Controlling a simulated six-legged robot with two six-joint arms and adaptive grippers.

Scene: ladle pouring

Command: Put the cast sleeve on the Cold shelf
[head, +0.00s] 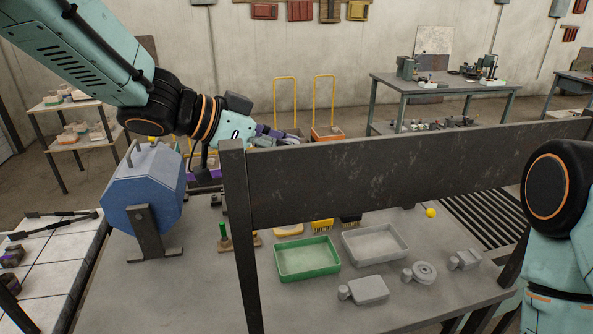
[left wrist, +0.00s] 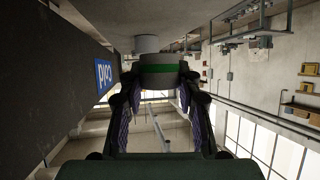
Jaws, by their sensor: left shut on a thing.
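My left gripper (head: 270,132) is raised behind the top edge of a dark panel (head: 380,178) in the head view. In the left wrist view its purple-padded fingers (left wrist: 159,86) are shut on a grey round piece with a green band, which I take to be the cast sleeve (left wrist: 162,70). A smaller grey stub stands out from the piece. A blue sign reading "Cold" (left wrist: 103,75) shows upside down on a dark surface at the left of that view. The Cold shelf's bearing surface is hidden in the head view. My right gripper is out of view; only its arm shows at the right.
On the table stand a blue drum (head: 145,190), a green tray (head: 307,260) and a grey tray (head: 375,244). Grey castings (head: 368,290) lie in front of the trays. A dark upright post (head: 241,235) supports the panel. A yellow ball (head: 430,212) shows beneath the panel.

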